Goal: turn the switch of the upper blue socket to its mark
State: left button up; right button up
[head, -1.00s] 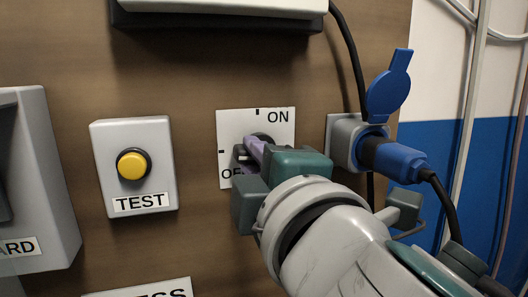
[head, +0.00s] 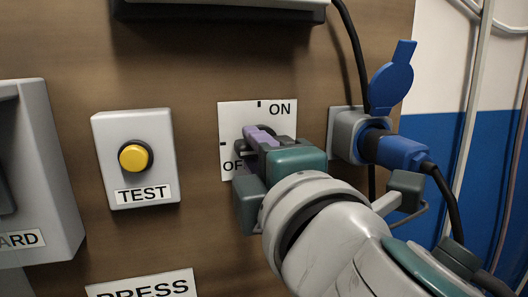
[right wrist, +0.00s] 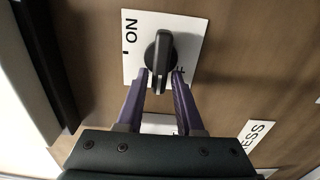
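The switch is a black knob on a white plate (head: 232,112) marked ON and OFF; it shows best in the right wrist view, where the knob (right wrist: 160,52) has its grip bar lying lengthwise, square to the ON side and in line with the OFF side. My right gripper (head: 258,136), with purple fingers, is at the knob and hides much of it in the head view. In the right wrist view its fingertips (right wrist: 162,78) stand apart on either side of the bar's near end; firm contact is not clear. The blue socket (head: 350,134) holds a blue plug (head: 398,152), its lid raised. My left gripper is out of view.
A yellow TEST button (head: 134,156) on a grey box is left of the plate. A grey housing (head: 40,170) stands at the far left. A dark-edged unit (head: 220,8) hangs above. A black cable (head: 352,60) runs down beside the socket.

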jog(key=shift+o, duration=1.1)
jog(key=shift+s, duration=0.15)
jog(key=p+v, duration=0.1)
jog(key=v, duration=0.8)
jog(key=shift+s+d, duration=0.15)
jog(key=shift+s, duration=0.15)
jog(key=s+d+f+m+g+h, duration=0.3)
jog(key=d+f+m+g+h, duration=0.3)
jog(key=d+f+m, duration=0.5)
jog(key=s+d+f+m+g, duration=0.3)
jog(key=s+m, duration=0.1)
jog(key=s, duration=0.3)
jog(key=s+d+f+m+g, duration=0.2)
jog(key=s+m+g, duration=0.2)
jog(key=s, duration=0.3)
jog(key=shift+d+f+m+g+y, duration=0.3)
jog(key=shift+d+f+m, duration=0.05)
jog(key=shift+m, duration=0.05)
